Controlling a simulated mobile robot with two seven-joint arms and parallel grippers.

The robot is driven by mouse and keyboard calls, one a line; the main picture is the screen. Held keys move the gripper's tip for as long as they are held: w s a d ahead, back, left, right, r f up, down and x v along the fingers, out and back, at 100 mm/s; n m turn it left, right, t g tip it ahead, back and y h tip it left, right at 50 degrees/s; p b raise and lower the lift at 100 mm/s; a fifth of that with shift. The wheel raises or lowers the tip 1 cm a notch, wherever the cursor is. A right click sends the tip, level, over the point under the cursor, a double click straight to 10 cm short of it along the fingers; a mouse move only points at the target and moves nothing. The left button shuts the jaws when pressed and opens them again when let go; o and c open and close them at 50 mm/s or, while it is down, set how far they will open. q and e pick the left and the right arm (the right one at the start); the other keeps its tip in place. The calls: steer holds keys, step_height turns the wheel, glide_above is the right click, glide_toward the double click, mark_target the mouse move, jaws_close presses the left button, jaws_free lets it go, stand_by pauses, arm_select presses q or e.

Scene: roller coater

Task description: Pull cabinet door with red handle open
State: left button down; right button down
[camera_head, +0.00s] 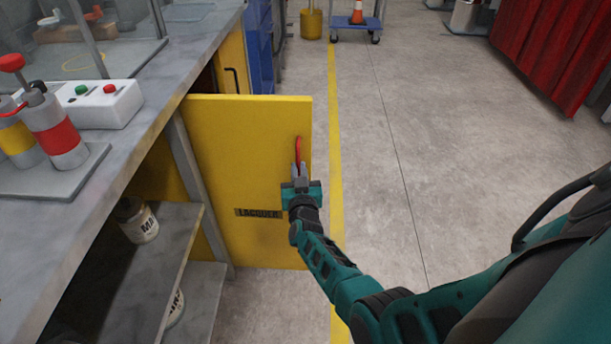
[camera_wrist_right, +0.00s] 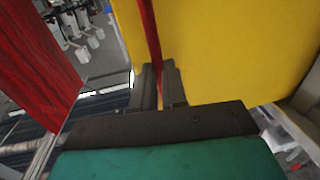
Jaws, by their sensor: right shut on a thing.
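The yellow cabinet door (camera_head: 240,150) stands swung out from the bench in the head view, with a label plate reading roughly "LACQUER" low on it. Its red handle (camera_head: 298,152) is near the door's outer edge. My right gripper (camera_head: 299,170) is shut on the red handle. In the right wrist view the red handle (camera_wrist_right: 151,40) runs between the two fingers (camera_wrist_right: 158,84), with the yellow door (camera_wrist_right: 225,50) just behind. The cabinet interior shows shelves (camera_head: 160,260) with a jar (camera_head: 139,222) labelled "MA...". My left gripper is not in view.
The bench top (camera_head: 100,170) holds a white box with green and red buttons (camera_head: 100,103) and red and yellow canisters (camera_head: 58,135). Floor (camera_head: 440,150) right of the door is clear. A red curtain-like panel (camera_head: 560,45) stands at the far right.

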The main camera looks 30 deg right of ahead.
steer(key=shift+w+a+r+y, duration=0.15)
steer(key=shift+w+a, duration=0.1)
steer(key=shift+a, duration=0.25)
steer(key=shift+w+a+y, duration=0.15)
steer(key=shift+w+a, duration=0.05)
steer(key=shift+a, duration=0.3)
steer(key=c, duration=1.2)
jaws_free()
steer(key=shift+w+a, duration=0.1)
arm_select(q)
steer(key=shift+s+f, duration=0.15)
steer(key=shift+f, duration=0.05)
arm_select(e)
steer(key=shift+o, duration=0.2)
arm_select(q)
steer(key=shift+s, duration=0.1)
arm_select(e)
steer(key=shift+s, duration=0.2)
